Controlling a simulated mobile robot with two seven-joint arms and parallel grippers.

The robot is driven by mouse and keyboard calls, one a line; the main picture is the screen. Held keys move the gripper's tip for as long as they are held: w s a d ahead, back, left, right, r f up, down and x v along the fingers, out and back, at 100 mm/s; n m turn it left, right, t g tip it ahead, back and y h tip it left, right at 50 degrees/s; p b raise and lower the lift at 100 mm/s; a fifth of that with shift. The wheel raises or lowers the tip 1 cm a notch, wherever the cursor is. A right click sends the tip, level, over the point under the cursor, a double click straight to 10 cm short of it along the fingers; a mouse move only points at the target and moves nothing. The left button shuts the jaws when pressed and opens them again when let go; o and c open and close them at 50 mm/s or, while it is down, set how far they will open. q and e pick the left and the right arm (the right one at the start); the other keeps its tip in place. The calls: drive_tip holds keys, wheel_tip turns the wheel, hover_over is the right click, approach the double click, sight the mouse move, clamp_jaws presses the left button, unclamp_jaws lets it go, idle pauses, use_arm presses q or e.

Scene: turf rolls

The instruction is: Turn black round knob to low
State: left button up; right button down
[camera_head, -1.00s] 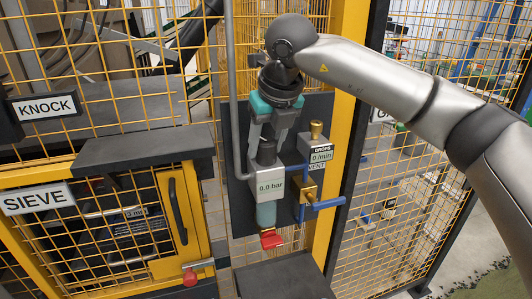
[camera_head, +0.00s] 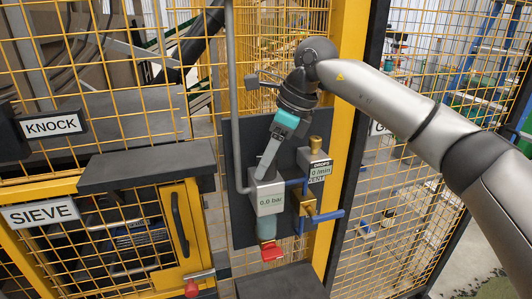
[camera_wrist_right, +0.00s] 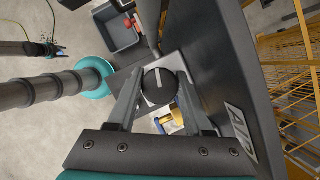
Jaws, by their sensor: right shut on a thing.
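The black round knob (camera_wrist_right: 160,87) sits on top of a grey regulator box (camera_head: 267,197), whose display reads 0.0 bar. In the right wrist view the knob lies between both fingers, and a white pointer line shows on its face. My right gripper (camera_wrist_right: 160,85) is shut on the knob. In the head view my right gripper (camera_head: 265,172) comes down from the upper right, tilted, with one finger covering the other and hiding the knob. I see no low mark. My left gripper is not in the head view.
Beside the regulator stand a box marked DROPS, 0 l/min (camera_head: 319,168), and brass fittings with a blue handle (camera_head: 325,215). A red part (camera_head: 271,251) hangs below. A grey pipe (camera_head: 233,110) and yellow mesh fence are close at left; a yellow post (camera_head: 347,130) is at right.

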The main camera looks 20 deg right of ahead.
drive_tip(key=shift+r+n+g+p, duration=0.15)
drive_tip(key=shift+n+g+p, duration=0.5)
drive_tip(key=shift+n, duration=0.85)
drive_tip(key=c, duration=0.6)
unclamp_jaws()
drive_tip(key=v, duration=1.5)
drive_tip(key=shift+d, duration=0.3)
